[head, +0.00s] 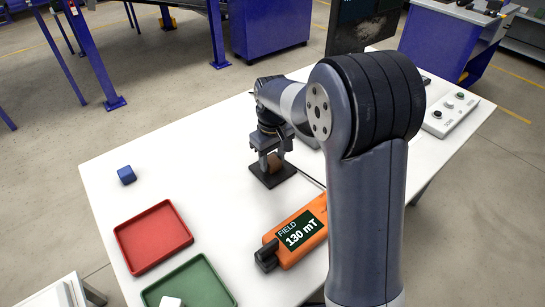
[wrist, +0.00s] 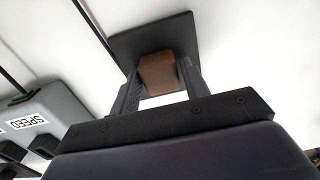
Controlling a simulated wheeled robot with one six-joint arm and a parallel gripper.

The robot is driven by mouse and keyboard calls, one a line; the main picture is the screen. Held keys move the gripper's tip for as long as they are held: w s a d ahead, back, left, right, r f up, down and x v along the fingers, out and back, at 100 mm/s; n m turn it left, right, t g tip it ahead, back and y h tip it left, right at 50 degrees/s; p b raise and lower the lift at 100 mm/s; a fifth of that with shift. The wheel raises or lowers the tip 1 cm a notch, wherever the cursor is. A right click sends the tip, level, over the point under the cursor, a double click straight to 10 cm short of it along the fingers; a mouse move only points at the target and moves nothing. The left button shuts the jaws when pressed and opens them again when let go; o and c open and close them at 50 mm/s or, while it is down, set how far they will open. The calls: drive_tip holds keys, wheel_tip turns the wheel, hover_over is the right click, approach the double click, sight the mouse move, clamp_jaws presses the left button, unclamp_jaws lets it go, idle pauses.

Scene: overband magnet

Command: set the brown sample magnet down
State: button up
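The brown sample magnet (wrist: 158,72) is a small block between the two fingers of my gripper (wrist: 160,80) in the wrist view. Both fingers meet its sides, and the gripper is shut on it. In the head view the brown magnet (head: 275,163) shows partly behind the fingers of my gripper (head: 273,160). It is at the black square pad (head: 267,182), which also lies behind it in the wrist view (wrist: 184,36). The magnet is low over the pad or touching it; I cannot tell which.
An orange field meter (head: 300,248) reading 130 mT lies in front of the pad. A red tray (head: 125,243), a green tray (head: 208,268) holding a white block (head: 171,302), and a blue block (head: 126,175) are at left. A control box (head: 452,113) stands at right.

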sight(273, 159)
drive_tip(key=shift+o, duration=1.2)
drive_tip(key=shift+r, duration=0.1)
wheel_tip(273, 159, up, 12)
drive_tip(key=p, duration=0.2)
